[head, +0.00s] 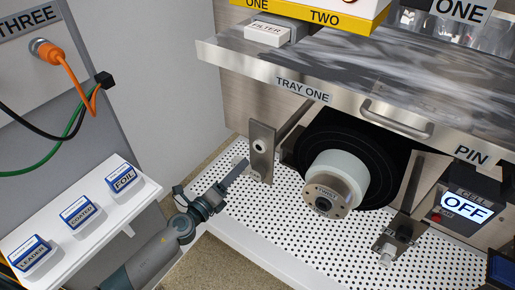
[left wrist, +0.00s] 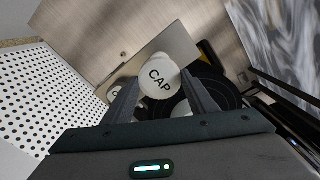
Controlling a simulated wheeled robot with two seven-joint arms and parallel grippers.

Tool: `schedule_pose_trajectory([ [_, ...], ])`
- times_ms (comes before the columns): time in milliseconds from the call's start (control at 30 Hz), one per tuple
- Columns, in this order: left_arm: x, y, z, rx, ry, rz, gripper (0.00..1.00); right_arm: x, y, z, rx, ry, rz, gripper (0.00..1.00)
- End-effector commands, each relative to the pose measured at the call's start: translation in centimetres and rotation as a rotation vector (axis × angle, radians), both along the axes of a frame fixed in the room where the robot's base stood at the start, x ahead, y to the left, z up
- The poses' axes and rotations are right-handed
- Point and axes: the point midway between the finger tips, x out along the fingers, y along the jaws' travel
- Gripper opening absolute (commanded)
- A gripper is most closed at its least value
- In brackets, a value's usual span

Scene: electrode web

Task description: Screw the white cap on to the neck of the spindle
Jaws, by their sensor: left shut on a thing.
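The white cap (left wrist: 160,76), lettered CAP, sits between the two fingers of my left gripper (left wrist: 160,97) in the left wrist view. The gripper is shut on it. In the head view my left gripper (head: 240,170) is beside the upright metal plate (head: 262,153), left of the spindle; the cap cannot be made out there. The spindle's round metal end (head: 327,195), lettered TWIST, has a dark centre and stands in front of a white roll (head: 342,172) and a black disc (head: 385,165). I cannot tell the neck apart clearly. My right gripper is not in view.
Tray one (head: 305,90) overhangs the spindle, with a handle (head: 395,120). A perforated white deck (head: 285,235) lies below. A bracket with a white knob (head: 387,258) stands front right, near the OFF display (head: 465,207). A shelf (head: 120,220) holds several labelled boxes at left.

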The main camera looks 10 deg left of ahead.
Motion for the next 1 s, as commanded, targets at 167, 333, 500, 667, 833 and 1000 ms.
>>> schedule_pose_trajectory([
  [167,-0.1,-0.1,0.0,0.000,0.000,0.000,0.25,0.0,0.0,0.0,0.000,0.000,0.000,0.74],
  [333,-0.4,-0.7,-0.1,-0.001,0.000,0.000,0.25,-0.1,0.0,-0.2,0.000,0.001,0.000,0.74],
  [500,-1.2,-1.9,-0.3,-0.001,0.001,-0.001,0.25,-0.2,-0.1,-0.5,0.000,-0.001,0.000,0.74],
  [667,-2.2,-3.4,-0.5,-0.002,0.001,0.000,0.25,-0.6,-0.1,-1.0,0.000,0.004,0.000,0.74],
  [833,-3.3,-5.2,-0.8,-0.002,0.000,-0.001,0.25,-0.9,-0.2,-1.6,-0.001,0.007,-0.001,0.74],
  [1000,-4.4,-6.9,-1.2,-0.002,0.001,-0.001,0.25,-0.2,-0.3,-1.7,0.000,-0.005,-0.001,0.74],
])
